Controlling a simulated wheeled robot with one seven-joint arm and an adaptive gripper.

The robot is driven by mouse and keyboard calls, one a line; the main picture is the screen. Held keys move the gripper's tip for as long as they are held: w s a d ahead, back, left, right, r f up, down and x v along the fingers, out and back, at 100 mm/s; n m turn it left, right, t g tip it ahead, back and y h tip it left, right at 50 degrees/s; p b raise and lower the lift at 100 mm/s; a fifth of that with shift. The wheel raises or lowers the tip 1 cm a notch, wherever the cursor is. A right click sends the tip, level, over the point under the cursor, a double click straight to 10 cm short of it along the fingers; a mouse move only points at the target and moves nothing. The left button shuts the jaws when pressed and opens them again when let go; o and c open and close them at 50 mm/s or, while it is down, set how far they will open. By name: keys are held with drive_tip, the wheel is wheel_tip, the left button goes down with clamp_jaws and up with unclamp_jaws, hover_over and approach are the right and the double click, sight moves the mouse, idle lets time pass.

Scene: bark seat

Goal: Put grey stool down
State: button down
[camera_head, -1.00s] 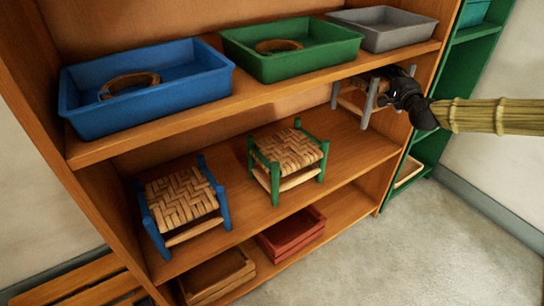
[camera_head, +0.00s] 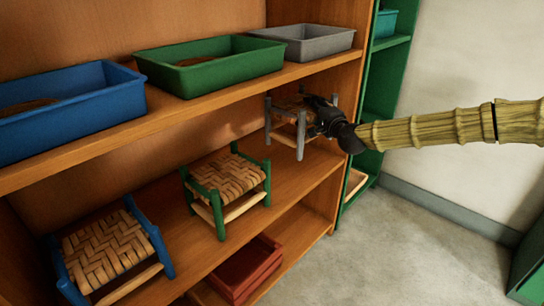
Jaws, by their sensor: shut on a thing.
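The grey stool (camera_head: 300,138) has grey legs and a woven seat. It is at the right end of the middle shelf (camera_head: 292,172), under the grey tray. My gripper (camera_head: 322,116) is black and shut on the grey stool's right side, reaching in from the right. The stool looks upright, with its legs close to the shelf board; I cannot tell whether they touch it. The gripper hides part of the seat and the right legs.
A green stool (camera_head: 228,182) and a blue stool (camera_head: 107,247) stand to the left on the same shelf. Blue (camera_head: 66,118), green (camera_head: 210,75) and grey (camera_head: 305,48) trays line the shelf above. A red tray (camera_head: 247,272) lies below. A green shelf unit (camera_head: 385,90) is at right.

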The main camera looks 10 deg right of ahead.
wheel_tip(320, 180, down, 10)
drive_tip(key=b, duration=0.4)
idle(0.3)
drive_tip(key=c, duration=0.9)
unclamp_jaws()
drive_tip(key=shift+f, duration=0.1)
drive_tip(key=shift+c, duration=0.2)
drive_tip(key=p+v, duration=0.3)
drive_tip(key=v, duration=0.9)
drive_tip(key=shift+p, duration=0.35)
